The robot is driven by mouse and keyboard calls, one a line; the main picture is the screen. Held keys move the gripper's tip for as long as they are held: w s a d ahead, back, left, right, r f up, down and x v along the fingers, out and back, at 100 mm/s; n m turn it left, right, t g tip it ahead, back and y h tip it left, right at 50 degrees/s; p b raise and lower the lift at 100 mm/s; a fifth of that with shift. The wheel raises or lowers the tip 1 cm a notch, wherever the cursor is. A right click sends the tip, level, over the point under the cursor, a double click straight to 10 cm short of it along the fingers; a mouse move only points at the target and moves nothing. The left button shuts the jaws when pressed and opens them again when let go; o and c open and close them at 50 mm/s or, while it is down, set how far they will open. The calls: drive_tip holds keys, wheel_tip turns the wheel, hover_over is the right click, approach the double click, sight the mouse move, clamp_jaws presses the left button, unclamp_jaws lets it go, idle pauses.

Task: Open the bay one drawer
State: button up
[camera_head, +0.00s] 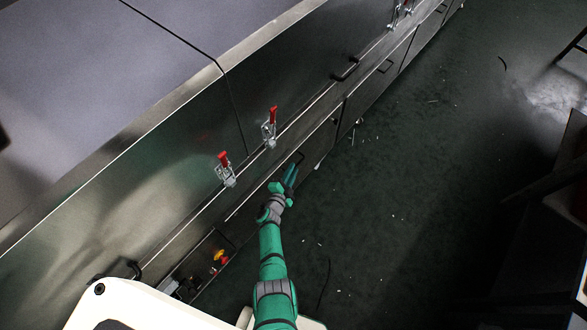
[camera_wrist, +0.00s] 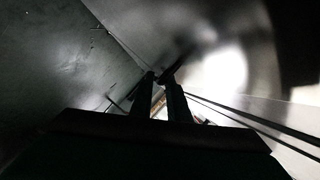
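The drawer front (camera_head: 262,196) is a dark metal panel low on the long steel dryer, below its ledge, and it looks flush with the neighbouring panels. A dark bar handle (camera_head: 298,158) shows at its upper right. My gripper (camera_head: 290,174) is at this handle, its fingertips over or just beside it. In the wrist view, the two fingers of my gripper (camera_wrist: 163,84) stand apart with a narrow gap. A dark bar (camera_wrist: 167,76) shows at the tips; I cannot tell whether it lies between them. No bay number is readable.
Two red-handled toggle clamps (camera_head: 226,168) (camera_head: 269,127) stick out above the ledge. A control panel with a yellow-and-red knob (camera_head: 219,256) is at lower left. The dark green floor (camera_head: 390,200) right of the dryer is mostly clear, with small debris. Dark furniture (camera_head: 560,190) stands far right.

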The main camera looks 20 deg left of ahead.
drive_tip(key=shift+x, duration=0.85)
clamp_jaws()
drive_tip(key=shift+s+d, duration=0.1)
idle(0.9)
